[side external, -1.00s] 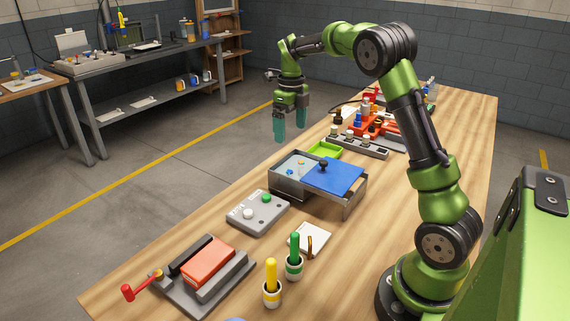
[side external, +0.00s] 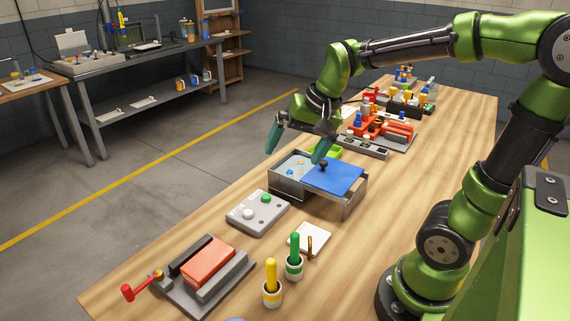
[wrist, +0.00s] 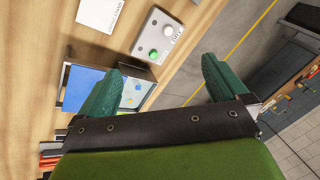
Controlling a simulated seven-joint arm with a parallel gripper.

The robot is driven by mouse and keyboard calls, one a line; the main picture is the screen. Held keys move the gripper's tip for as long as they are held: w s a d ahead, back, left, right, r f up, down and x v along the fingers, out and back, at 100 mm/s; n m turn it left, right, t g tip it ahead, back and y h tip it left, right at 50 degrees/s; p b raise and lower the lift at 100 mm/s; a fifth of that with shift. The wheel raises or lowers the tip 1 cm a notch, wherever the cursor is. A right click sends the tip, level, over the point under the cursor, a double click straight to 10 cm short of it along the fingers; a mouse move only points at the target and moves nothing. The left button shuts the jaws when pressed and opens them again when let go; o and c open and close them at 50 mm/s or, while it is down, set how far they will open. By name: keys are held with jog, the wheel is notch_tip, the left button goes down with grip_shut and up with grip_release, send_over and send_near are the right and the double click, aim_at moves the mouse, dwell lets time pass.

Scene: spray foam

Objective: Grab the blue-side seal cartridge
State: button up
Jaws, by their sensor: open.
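My gripper (side external: 294,155) is open and empty, its two teal fingers spread wide. It hangs above the grey box (side external: 290,187) and its far left edge. The box's right part is covered by a blue sliding lid (side external: 343,178) with a dark knob. The open left part shows small blue and yellowish pieces (side external: 291,171) on its floor. In the wrist view the lid (wrist: 84,88) and the pieces (wrist: 132,94) show beside the left finger, which hides part of the box. I cannot tell which piece, if any, is the blue-side seal cartridge.
A grey panel (side external: 257,212) with green and white buttons stands in front of the box. Nearer are a white pad (side external: 309,238), green and yellow handled tools in holders (side external: 272,288), and a red-block fixture (side external: 208,262).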

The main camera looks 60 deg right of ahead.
jog(key=s+a+n+t, duration=0.2)
jog(key=s+a+n, duration=0.3)
jog(key=s, duration=0.2)
jog(key=shift+s+a+r+y, duration=0.2)
jog(key=shift+s+a+y, duration=0.1)
jog(key=shift+s+a, duration=0.1)
jog(key=shift+s+a+r+t, duration=0.1)
jog(key=shift+a+r+t, duration=0.05)
jog(key=shift+r+t, duration=0.15)
jog(key=shift+c, duration=0.8)
jog(key=shift+r, duration=0.2)
jog(key=shift+c, duration=1.4)
jog(key=c, duration=0.8)
